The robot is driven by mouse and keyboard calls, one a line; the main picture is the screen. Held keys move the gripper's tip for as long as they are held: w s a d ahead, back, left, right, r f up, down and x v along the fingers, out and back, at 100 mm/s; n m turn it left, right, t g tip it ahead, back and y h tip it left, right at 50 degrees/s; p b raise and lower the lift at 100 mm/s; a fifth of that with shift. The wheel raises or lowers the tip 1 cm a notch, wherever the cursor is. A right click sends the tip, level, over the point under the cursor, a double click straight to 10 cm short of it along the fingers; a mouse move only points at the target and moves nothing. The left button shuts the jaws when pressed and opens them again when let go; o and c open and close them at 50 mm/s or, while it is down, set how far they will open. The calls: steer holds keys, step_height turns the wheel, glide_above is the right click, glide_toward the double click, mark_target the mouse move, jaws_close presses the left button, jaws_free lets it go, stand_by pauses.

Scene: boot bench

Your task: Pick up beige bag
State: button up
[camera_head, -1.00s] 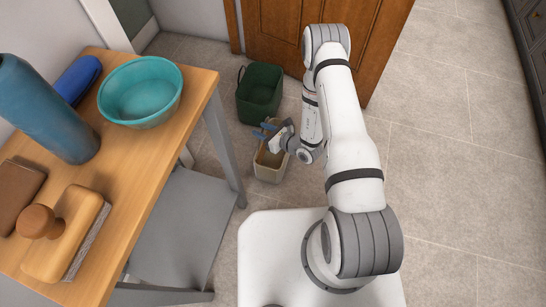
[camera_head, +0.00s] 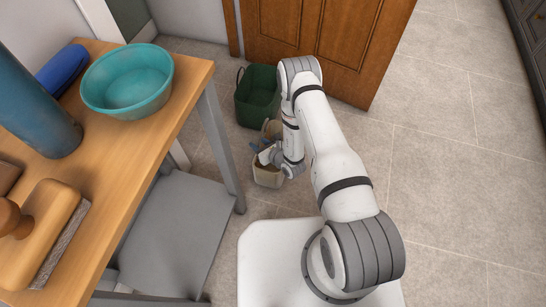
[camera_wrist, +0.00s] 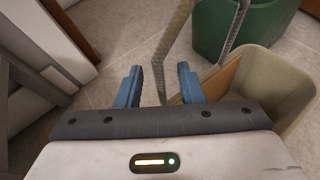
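The beige bag (camera_head: 268,179) stands on the floor in front of the green bin, partly hidden by my arm in the head view. In the wrist view its open-topped body (camera_wrist: 285,82) is at the right, with a grey-beige handle strap (camera_wrist: 176,45) rising above it. My gripper (camera_wrist: 160,72) has its two blue fingers apart, and one run of the strap passes in the gap between them. I cannot tell whether the strap touches a finger. In the head view the gripper (camera_head: 261,150) is just above the bag.
The green bin (camera_head: 257,96) is behind the bag, near the wooden door (camera_head: 335,45). A wooden table (camera_head: 105,165) with a teal bowl (camera_head: 127,82) is at the left. Open tiled floor lies to the right.

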jaws_close()
stand_by(0.3)
steer(key=shift+r, duration=0.1)
stand_by(1.0)
